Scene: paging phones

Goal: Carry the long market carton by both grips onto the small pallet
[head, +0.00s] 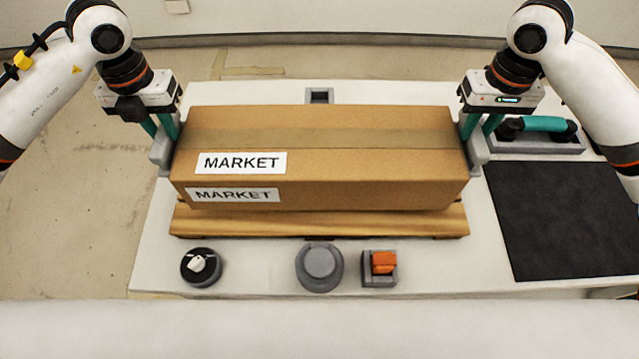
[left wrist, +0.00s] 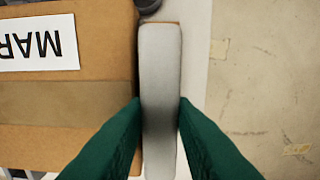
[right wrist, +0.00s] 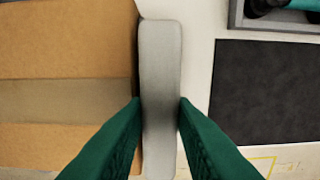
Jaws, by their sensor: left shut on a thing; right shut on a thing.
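The long brown market carton (head: 330,160) with MARKET labels is in the middle of the head view, over the wooden pallet (head: 320,222). The pallet's front strip shows below the carton's front face; whether the carton touches it is hard to tell. My left gripper (head: 166,138) is shut on the grey grip at the carton's left end; that left grip (left wrist: 160,90) stands between the green fingers in the left wrist view. My right gripper (head: 477,138) is shut on the right-end grip (right wrist: 160,90), also between its fingers. The carton looks level.
A black mat (head: 565,222) lies on the right of the white table (head: 155,262). A grey tray with a teal-handled tool (head: 545,125) is behind it. A dark round knob (head: 202,266), a grey round button (head: 320,266) and an orange switch (head: 382,264) line the front.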

